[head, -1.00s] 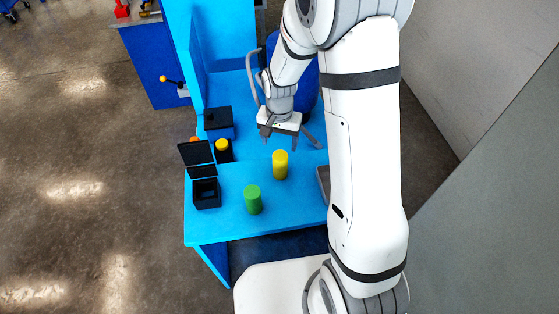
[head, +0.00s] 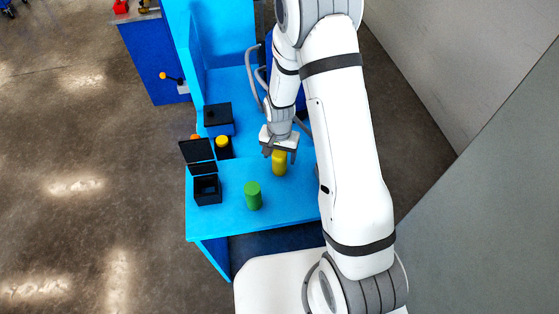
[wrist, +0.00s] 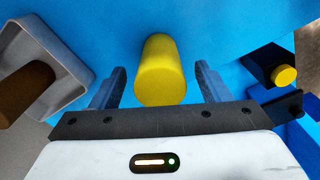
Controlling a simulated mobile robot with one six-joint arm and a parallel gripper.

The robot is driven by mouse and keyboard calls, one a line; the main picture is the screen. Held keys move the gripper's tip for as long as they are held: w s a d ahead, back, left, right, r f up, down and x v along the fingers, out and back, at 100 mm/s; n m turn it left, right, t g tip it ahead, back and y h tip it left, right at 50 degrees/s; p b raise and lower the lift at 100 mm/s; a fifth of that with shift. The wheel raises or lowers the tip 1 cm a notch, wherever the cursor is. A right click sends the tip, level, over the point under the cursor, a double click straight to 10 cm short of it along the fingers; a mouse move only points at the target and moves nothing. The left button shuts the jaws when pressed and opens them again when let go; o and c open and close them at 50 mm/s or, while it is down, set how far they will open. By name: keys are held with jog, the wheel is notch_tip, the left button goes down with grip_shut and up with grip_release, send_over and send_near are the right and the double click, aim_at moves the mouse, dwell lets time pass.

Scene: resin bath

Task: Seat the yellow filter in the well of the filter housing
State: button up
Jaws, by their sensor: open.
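The yellow filter (head: 279,164) is a plain cylinder standing upright on the blue bench. My gripper (head: 280,157) is open and hangs just over it, hiding part of its top in the head view. In the wrist view the filter (wrist: 160,72) stands between the two spread fingers, with blue bench visible on both sides, so neither finger appears to touch it. A black box with its lid raised (head: 207,191), which looks like the filter housing, stands at the bench's left edge. The inside of its well is dark.
A green cylinder (head: 253,196) stands in front, between the box and the filter. A black block with a yellow knob (head: 222,143) and a blue box with black lid (head: 218,119) stand behind. A grey tray holding something brown (wrist: 30,80) is left in the wrist view.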

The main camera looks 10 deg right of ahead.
jog(key=c, duration=1.1)
